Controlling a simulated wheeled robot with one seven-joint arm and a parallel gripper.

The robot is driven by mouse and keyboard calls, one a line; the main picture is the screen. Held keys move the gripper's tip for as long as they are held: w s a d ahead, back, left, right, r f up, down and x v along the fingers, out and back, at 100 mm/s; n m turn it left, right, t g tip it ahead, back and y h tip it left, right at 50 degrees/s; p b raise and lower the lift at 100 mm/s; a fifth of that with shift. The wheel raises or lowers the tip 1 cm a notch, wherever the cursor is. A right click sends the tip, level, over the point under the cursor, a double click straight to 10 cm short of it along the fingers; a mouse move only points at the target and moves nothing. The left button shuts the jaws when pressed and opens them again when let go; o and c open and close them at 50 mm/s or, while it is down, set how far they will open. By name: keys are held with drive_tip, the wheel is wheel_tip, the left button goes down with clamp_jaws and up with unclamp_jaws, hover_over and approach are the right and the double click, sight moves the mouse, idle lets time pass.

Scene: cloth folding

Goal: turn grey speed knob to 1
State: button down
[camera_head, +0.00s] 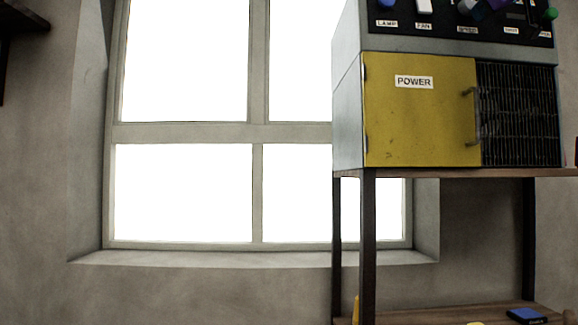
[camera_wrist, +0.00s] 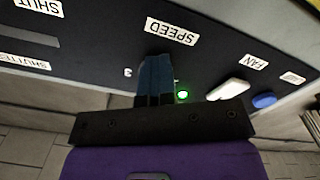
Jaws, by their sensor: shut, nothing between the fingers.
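The grey speed knob cannot be made out. In the wrist view, my gripper's fingers cover the panel just by the SPEED label (camera_wrist: 171,32), where a small white mark (camera_wrist: 127,72) shows beside them. My gripper (camera_wrist: 155,62) is shut with its blue-grey fingertips together, pointing at the panel, and holds nothing. Whether the fingertips touch the knob cannot be told. In the head view, the black control panel (camera_head: 440,28) is at the top right, cut by the frame edge. A purple part of my wrist (camera_head: 478,11) shows in front of it, above the SPEED label (camera_head: 467,30).
A lit green lamp (camera_wrist: 182,95), a white switch (camera_wrist: 229,89) and a blue button (camera_wrist: 263,101) are close beside my fingers. A green knob (camera_head: 549,14) is at the panel's right. Below is the yellow POWER door (camera_head: 420,120) with its handle, beside a dark grille (camera_head: 518,115).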

drive_tip(key=shift+w+a+r, duration=0.1)
drive_tip(key=shift+w+a, duration=0.2)
idle(0.4)
drive_tip(key=shift+d+r, duration=0.2)
drive_tip(key=shift+d, duration=0.6)
drive_tip(key=shift+w+d, duration=0.15)
drive_tip(key=shift+d, duration=0.05)
idle(0.3)
drive_tip(key=shift+d+r, duration=0.2)
drive_tip(key=shift+r, duration=0.1)
idle(0.5)
drive_tip(key=shift+d+f, duration=0.2)
drive_tip(key=s, duration=0.5)
drive_tip(key=shift+s+d, duration=0.3)
drive_tip(key=shift+s, duration=0.1)
